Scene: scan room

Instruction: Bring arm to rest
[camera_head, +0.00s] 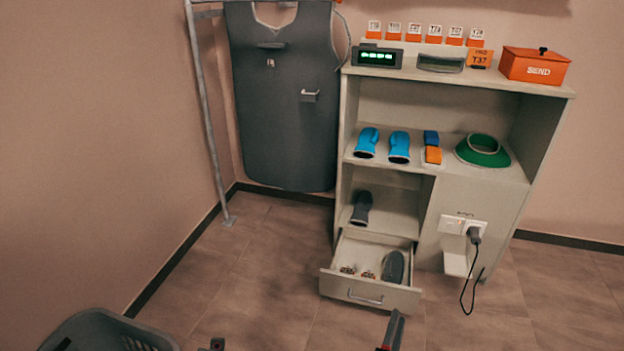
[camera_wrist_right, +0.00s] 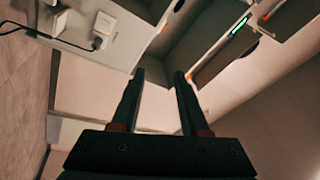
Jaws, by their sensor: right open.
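My right gripper (camera_head: 392,331) enters at the bottom edge of the head view, in front of the open drawer in the picture. In the right wrist view my right gripper (camera_wrist_right: 159,76) has its two dark fingers spread, with nothing between them. A small dark tip at the bottom edge of the head view, left of the middle, seems to be my left gripper (camera_head: 215,345); its fingers are not clear. Most of both arms is out of the picture.
A shelf cabinet (camera_head: 480,200) stands ahead, its low drawer (camera_head: 370,291) pulled out with a grey item and small things inside. A plug and cord (camera_head: 474,238) hang at its front. A grey apron (camera_head: 283,120) hangs at left. A dark basket (camera_head: 85,330) is at lower left.

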